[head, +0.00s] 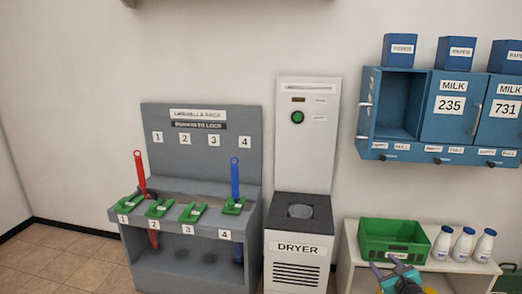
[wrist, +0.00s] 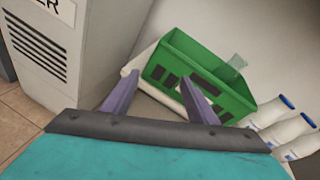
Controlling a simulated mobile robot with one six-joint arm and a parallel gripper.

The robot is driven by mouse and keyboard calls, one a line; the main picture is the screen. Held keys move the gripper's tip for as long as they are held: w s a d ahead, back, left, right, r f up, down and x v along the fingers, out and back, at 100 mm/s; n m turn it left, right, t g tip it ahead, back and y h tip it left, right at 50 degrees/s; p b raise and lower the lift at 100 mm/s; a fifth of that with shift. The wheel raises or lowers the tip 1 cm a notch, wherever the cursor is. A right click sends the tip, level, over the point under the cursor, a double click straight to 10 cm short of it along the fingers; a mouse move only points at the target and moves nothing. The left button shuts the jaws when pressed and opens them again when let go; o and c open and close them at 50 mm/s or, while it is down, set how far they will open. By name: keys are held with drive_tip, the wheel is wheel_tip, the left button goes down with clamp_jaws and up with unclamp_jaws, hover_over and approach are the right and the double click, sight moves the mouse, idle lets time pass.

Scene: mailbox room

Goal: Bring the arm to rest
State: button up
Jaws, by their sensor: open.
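My gripper (head: 394,270) shows at the bottom of the head view, in front of the low white shelf (head: 350,262). In the wrist view my gripper (wrist: 160,95) has its two purple fingers spread apart with nothing between them. Beyond the fingers is a green crate (head: 394,240) on the shelf; it also shows in the wrist view (wrist: 205,75). The fingers appear short of the crate, but the exact gap cannot be told. Most of my arm is out of the head view.
Milk bottles (head: 464,245) stand right of the crate. The dryer (head: 298,245) stands left of the shelf. An umbrella rack (head: 190,262) with a red umbrella (head: 141,170) and a blue umbrella (head: 235,180) is further left. Blue mailboxes (head: 450,110) hang above; one is open.

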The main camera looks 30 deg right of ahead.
drive_tip(key=w+a+f+n+g+y+p, duration=0.1)
drive_tip(key=w+a+f+n+y+p, duration=0.3)
drive_tip(key=a, duration=0.6)
drive_tip(key=w+a+f+n+g+y+p, duration=0.25)
drive_tip(key=a+n, duration=0.25)
drive_tip(key=a, duration=0.5)
drive_tip(key=w+a+f+n+g+y+p, duration=0.1)
drive_tip(key=w+a+f+n+y+p, duration=0.25)
drive_tip(key=a, duration=0.75)
drive_tip(key=s+a+f+n+g+y+p, duration=0.1)
drive_tip(key=s+a+n+g+p, duration=0.15)
drive_tip(key=a+n, duration=0.4)
drive_tip(key=s+a+f+n+g+p, duration=0.1)
drive_tip(key=s+a+n+g+p, duration=0.15)
drive_tip(key=a, duration=0.75)
drive_tip(key=s+a+n+g+h+p, duration=0.1)
drive_tip(key=s+a+n+g+p, duration=0.2)
drive_tip(key=s, duration=0.4)
drive_tip(key=s+a+r+n+g+h+p, duration=0.1)
drive_tip(key=s+a+n+g+h+p, duration=0.1)
drive_tip(key=s+a+n, duration=0.3)
drive_tip(key=s+a+n+g+h+p, duration=0.1)
drive_tip(key=s+a+n+g+p, duration=0.2)
drive_tip(key=s+n, duration=0.4)
drive_tip(key=s+g+p, duration=0.1)
drive_tip(key=s+p, duration=0.1)
drive_tip(key=s, duration=0.1)
drive_tip(key=shift+a+r+h, duration=0.25)
drive_tip(key=shift+a+h, duration=0.05)
drive_tip(key=shift+a, duration=0.1)
